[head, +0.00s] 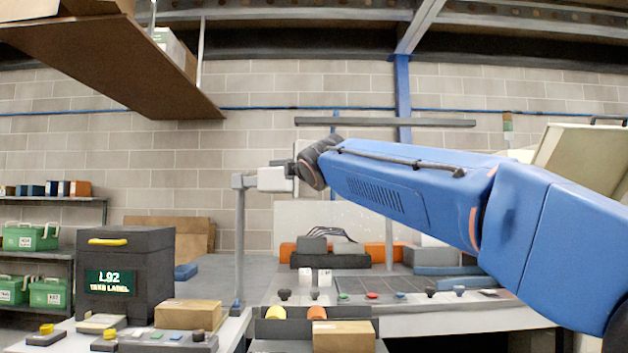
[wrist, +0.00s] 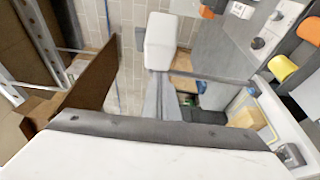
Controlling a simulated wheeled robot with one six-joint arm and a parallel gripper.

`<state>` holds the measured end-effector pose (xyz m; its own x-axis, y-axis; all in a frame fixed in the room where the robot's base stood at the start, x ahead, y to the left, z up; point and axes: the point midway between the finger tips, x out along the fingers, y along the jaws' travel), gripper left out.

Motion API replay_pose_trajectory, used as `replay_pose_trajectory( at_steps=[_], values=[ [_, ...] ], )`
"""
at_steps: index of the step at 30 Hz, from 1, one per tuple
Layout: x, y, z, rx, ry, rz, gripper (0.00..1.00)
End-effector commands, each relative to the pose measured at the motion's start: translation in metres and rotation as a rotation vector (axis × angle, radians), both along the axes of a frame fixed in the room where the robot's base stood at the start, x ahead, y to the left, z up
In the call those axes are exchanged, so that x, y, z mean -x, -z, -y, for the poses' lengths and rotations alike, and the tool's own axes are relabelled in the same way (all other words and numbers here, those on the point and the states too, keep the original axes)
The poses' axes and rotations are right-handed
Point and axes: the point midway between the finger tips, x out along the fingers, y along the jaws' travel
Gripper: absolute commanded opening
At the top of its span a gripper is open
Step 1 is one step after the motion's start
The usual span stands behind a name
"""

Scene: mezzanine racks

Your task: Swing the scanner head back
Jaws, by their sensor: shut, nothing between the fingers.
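The scanner head is a white block (head: 272,179) on a short grey arm at the top of an upright grey post (head: 239,245), which stands at the bench's left part. In the wrist view the white block (wrist: 161,42) lies just beyond the fingers. My gripper (head: 287,167) is at the right end of the block, shut and empty. Its grey fingers (wrist: 165,95) point toward the block in the wrist view. I cannot tell whether they touch it. My blue arm hides part of the back wall and bench.
A dark box (head: 125,278) reading "L92 TAKE LABEL" stands at left. Cartons (head: 343,336), coloured knobs and orange and grey bins crowd the bench. A brown shelf (head: 110,62) overhangs at upper left. A rack of green crates (head: 30,237) is at far left.

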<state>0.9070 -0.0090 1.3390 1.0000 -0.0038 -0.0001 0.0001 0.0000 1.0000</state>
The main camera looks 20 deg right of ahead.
Motion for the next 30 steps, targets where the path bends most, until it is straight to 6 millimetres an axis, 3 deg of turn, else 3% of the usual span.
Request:
replay_pose_trajectory(
  at_steps=[3, 10, 27, 30],
  values=[
    [-0.002, 0.001, -0.017, 0.000, -0.023, -0.001, 0.00],
    [-0.017, 0.000, -0.020, 0.000, -0.025, 0.000, 0.00],
    [-0.106, 0.001, -0.021, -0.001, -0.025, -0.001, 0.00],
    [-0.113, 0.000, -0.010, -0.002, -0.024, 0.000, 0.00]
  ],
)
